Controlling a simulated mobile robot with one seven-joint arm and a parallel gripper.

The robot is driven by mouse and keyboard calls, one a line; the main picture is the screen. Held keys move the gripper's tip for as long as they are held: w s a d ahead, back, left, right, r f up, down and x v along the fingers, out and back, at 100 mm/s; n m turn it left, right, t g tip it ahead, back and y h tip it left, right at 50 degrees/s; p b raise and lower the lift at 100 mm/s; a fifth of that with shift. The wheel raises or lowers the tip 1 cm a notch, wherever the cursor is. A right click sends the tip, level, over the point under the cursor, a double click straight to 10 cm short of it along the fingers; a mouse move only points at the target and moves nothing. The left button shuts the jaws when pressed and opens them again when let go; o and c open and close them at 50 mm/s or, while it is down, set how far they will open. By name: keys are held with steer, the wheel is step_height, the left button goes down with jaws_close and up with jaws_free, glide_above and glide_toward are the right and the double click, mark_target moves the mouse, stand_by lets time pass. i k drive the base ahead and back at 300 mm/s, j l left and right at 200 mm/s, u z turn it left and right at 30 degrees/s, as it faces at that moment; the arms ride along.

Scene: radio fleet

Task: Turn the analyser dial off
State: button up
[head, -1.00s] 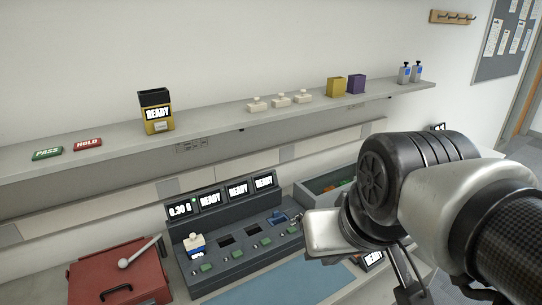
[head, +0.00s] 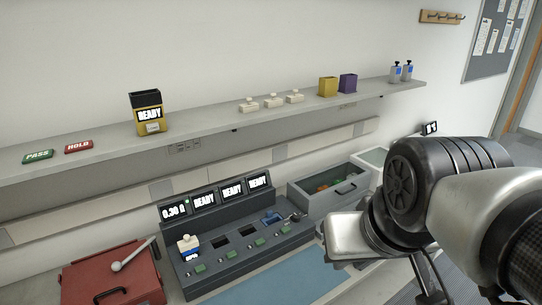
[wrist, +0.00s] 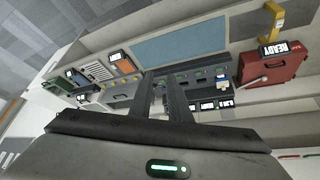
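I cannot tell for sure which device is the analyser, and no dial can be clearly made out. A grey bank (head: 235,262) with several small screens stands on the bench; one screen (head: 174,212) reads about 0.30 and others read READY. Instruments with screens, one of them a grey-and-orange device (wrist: 122,62), show at left in the wrist view. My gripper (wrist: 162,76) is in the air over the bench, its two dark fingers apart with a narrow empty gap. In the head view my arm hides its fingertips and part of the bench.
A red case (head: 112,278) lies left of the bank and a blue mat (head: 275,278) lies in front. A grey open drawer or bin (head: 345,190) stands right of the bank. A shelf (head: 210,128) above carries a yellow READY box (head: 149,115) and small items.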

mark_target(296, 217)
steer(key=i+l+u, duration=0.25)
steer(key=l, duration=0.15)
steer(key=i+l+u, duration=0.1)
steer(key=l+u, duration=0.15)
steer(key=l, duration=0.2)
steer(key=i+l+u, duration=0.25)
steer(key=l, duration=0.2)
steer(key=l+u, duration=0.25)
steer(key=l, duration=0.25)
